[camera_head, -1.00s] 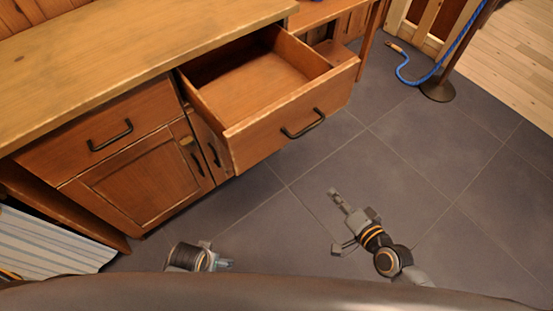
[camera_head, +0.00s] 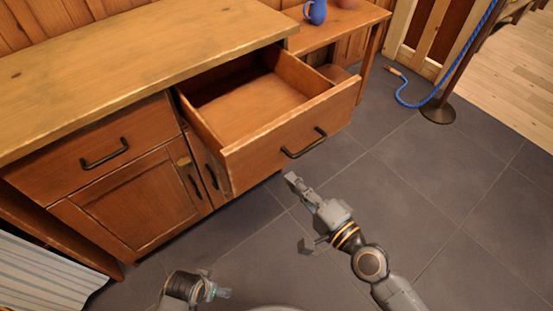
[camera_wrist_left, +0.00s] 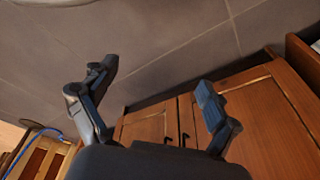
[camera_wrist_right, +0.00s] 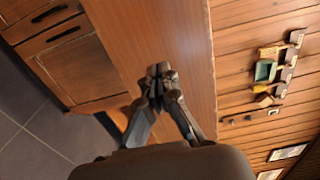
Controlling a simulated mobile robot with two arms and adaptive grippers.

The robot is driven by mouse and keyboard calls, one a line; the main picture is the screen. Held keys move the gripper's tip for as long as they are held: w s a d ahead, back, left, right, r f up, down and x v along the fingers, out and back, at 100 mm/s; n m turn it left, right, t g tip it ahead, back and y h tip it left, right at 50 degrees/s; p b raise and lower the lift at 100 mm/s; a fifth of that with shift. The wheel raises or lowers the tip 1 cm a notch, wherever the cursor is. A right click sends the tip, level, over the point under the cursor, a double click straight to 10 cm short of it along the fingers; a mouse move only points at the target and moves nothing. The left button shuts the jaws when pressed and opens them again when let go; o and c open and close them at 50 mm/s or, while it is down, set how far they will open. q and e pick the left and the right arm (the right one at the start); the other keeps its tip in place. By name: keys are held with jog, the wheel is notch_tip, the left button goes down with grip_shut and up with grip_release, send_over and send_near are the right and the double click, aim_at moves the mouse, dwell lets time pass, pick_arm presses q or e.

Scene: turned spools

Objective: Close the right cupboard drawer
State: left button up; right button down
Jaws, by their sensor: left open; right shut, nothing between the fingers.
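The right cupboard drawer (camera_head: 275,150) is pulled well out in the head view, and its inside is empty. Its front has a dark bar handle (camera_head: 304,144). My right gripper (camera_head: 291,178) is shut and empty, just in front of and below the drawer front in the picture; I see no clear contact. Its closed fingertips (camera_wrist_right: 160,72) show in the right wrist view against a broad wooden surface. My left gripper (camera_head: 221,292) is low in the head view, away from the drawer. The left wrist view shows its spread fingers (camera_wrist_left: 155,85), empty, with cupboard doors (camera_wrist_left: 155,125) beyond.
The left drawer (camera_head: 100,145) is shut above a closed cupboard door (camera_head: 130,205). The worktop (camera_head: 130,60) is bare. A side table (camera_head: 345,25) with a blue vase (camera_head: 316,11) stands beyond. A rope post (camera_head: 438,110) stands at right. The tiled floor (camera_head: 430,190) is clear.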

aim_at(269, 156)
jog(key=x, duration=0.6)
pick_arm(q)
jog(key=shift+s+f+p, duration=0.15)
jog(key=shift+s+f, duration=0.2)
jog(key=shift+f, duration=0.5)
jog(key=shift+s+f+p, duration=0.15)
jog(key=shift+s+f, duration=0.15)
jog(key=shift+f, duration=0.5)
pick_arm(e)
jog(key=shift+w+a, duration=0.3)
